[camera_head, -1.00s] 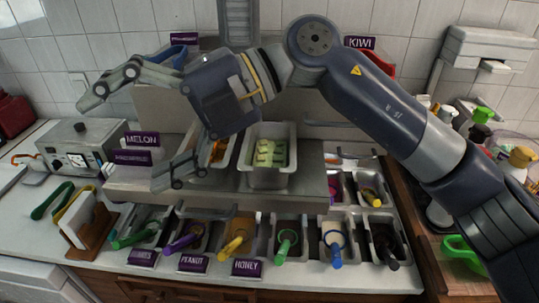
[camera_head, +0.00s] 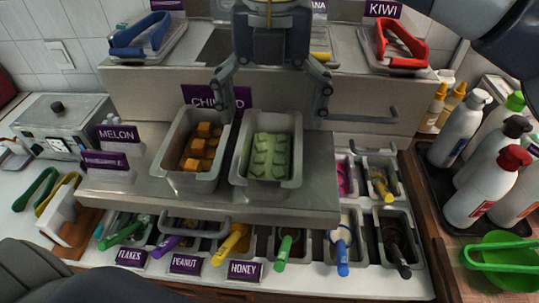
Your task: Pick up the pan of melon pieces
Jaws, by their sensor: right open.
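Two metal pans stand side by side on the raised steel shelf. The left pan (camera_head: 168,160) holds orange cubes (camera_head: 200,145). The right pan (camera_head: 297,170) holds pale green pieces (camera_head: 268,158). A purple MELON sign (camera_head: 118,134) stands left of both pans; I cannot tell for sure from it which pan holds melon. My right gripper (camera_head: 270,112) hangs from the top, centred over the far end of the green-piece pan. Its fingers are spread wide to either side, open and empty, with no clear contact with the pan. My left gripper is out of view.
A purple sign (camera_head: 216,100) stands behind the pans. Red tongs (camera_head: 402,42) and blue tongs (camera_head: 140,35) rest at the back. A front row of topping bins holds coloured-handled spoons, including a blue one (camera_head: 342,250). Bottles (camera_head: 500,185) crowd the right counter.

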